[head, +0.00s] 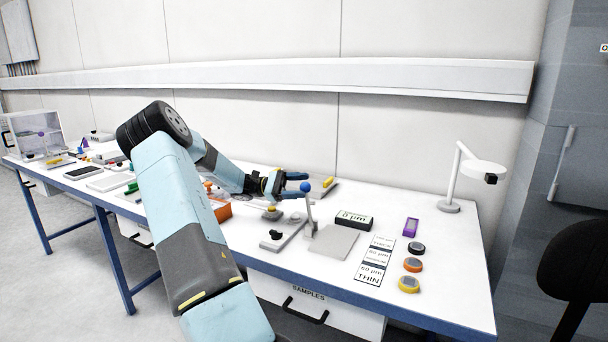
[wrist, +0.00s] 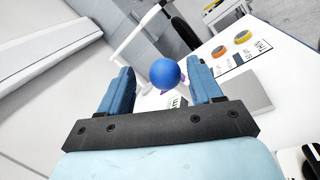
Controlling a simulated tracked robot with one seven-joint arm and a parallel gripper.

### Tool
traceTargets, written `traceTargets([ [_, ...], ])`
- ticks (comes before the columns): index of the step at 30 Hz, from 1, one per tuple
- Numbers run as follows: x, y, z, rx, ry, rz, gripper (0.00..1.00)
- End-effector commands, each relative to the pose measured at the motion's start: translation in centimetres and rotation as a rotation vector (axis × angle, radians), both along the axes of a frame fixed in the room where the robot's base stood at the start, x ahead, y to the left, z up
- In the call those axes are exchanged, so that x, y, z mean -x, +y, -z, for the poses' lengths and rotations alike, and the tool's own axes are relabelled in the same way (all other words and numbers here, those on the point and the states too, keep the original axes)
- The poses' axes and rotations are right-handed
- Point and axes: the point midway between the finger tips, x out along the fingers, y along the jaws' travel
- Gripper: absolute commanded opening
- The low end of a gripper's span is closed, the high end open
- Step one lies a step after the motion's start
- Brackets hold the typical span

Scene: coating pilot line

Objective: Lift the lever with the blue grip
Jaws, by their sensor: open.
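The lever's blue ball grip (head: 305,186) tops a short grey lever (head: 310,212) that stands nearly upright on the bench, beside a grey plate. My gripper (head: 296,184) is open, and its blue fingers point right towards the ball. In the wrist view the blue grip (wrist: 165,73) shows between the two fingertips of my gripper (wrist: 160,80). I cannot tell whether the ball is fully between the fingers or just beyond them. No contact shows. The lever's shaft is mostly hidden behind the ball in the wrist view.
A grey plate (head: 334,242), a black display box (head: 354,220), a printed card (head: 375,261) and coloured discs (head: 412,265) lie right of the lever. A base with a black knob (head: 277,235) is in front. A white lamp (head: 451,180) stands at the right. A yellow item (head: 328,184) lies behind.

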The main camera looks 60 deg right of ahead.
Motion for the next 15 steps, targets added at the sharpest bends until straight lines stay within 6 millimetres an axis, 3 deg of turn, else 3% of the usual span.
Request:
traceTargets([
  [5, -0.5, 0.2, -2.7, 0.003, -0.004, -0.004, 0.64],
  [15, 2.2, 3.4, -7.4, 0.002, -0.003, -0.003, 0.64],
])
